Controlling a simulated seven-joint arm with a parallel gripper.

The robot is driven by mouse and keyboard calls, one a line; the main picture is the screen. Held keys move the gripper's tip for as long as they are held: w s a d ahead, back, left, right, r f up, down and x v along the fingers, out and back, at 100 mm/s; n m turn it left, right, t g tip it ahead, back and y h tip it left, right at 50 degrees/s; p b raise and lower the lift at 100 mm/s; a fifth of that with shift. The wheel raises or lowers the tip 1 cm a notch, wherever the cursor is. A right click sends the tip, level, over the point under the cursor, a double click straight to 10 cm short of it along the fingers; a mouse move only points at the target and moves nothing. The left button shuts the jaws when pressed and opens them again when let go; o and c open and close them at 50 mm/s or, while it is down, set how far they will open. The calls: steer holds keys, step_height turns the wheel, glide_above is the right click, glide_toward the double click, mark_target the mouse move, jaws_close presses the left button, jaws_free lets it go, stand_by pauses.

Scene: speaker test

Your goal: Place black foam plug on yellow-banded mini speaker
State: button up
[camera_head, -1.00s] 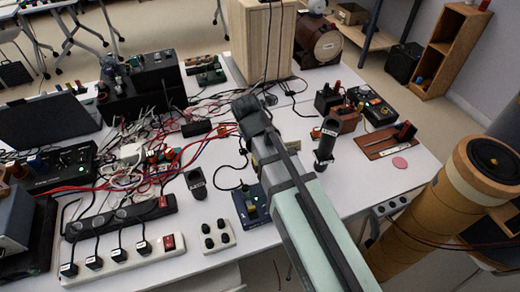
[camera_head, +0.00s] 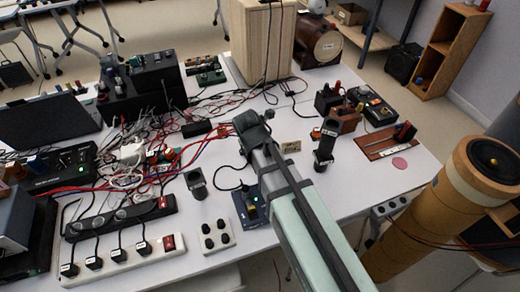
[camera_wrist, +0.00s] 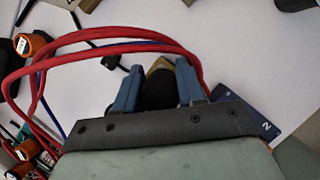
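My gripper (camera_wrist: 158,75) points down over the middle of the table. In the wrist view a dark rounded piece (camera_wrist: 158,90) shows between its two blue fingers. It could be the black foam plug, but I cannot tell whether the fingers press on it. A tan-yellow patch (camera_wrist: 160,65) shows just past the fingertips, partly covered. In the head view my arm hides the fingertips. A blue board (camera_head: 249,204) with a small dark and yellowish upright part (camera_head: 251,197) stands left of my arm. It also shows in the wrist view (camera_wrist: 262,118). I cannot make out the yellow-banded speaker for certain.
A black cylinder (camera_head: 197,184) and a white block with black knobs (camera_head: 215,236) stand left of my arm. A taller black cylinder (camera_head: 326,143) stands right of it. Red cables (camera_wrist: 90,45) loop close to the gripper. A small tan plate (camera_head: 291,147) stands beside my arm.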

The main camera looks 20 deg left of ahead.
steer(key=o, duration=0.4)
steer(key=shift+o, duration=0.2)
steer(key=shift+r, duration=0.15)
steer(key=v, duration=1.2)
steer(key=shift+s, duration=0.1)
